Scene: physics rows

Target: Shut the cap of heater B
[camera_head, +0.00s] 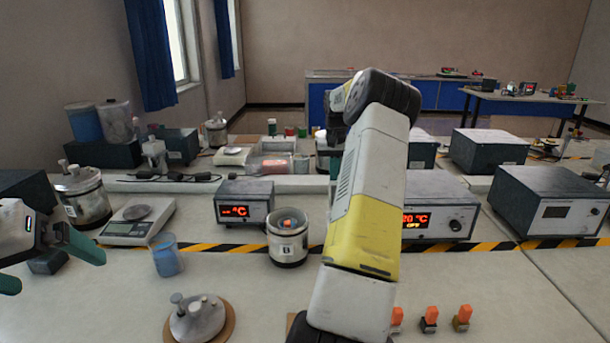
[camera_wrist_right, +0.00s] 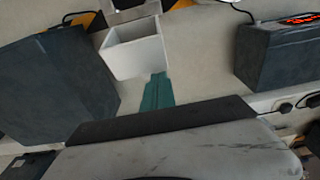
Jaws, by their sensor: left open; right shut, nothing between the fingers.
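A metal pot with a dark label (camera_head: 288,240), apparently heater B, stands at the middle of the table. Its top is open and something orange shows inside. A grey cap with knobs (camera_head: 197,318) lies on a brown disc at the front, apart from the pot. My left gripper (camera_head: 42,264) is open and empty at the left edge, left of the blue beaker. My right arm reaches forward past the pot's right side. My right gripper (camera_wrist_right: 156,80) is shut and empty in the right wrist view, beside a white open box. The arm mostly hides it in the head view.
A blue beaker (camera_head: 166,256) and a scale (camera_head: 138,222) stand left of the pot. A lidded metal pot (camera_head: 82,200) is further left. A display box (camera_head: 244,206) stands behind the pot. Several orange-topped pieces (camera_head: 430,319) stand at front right.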

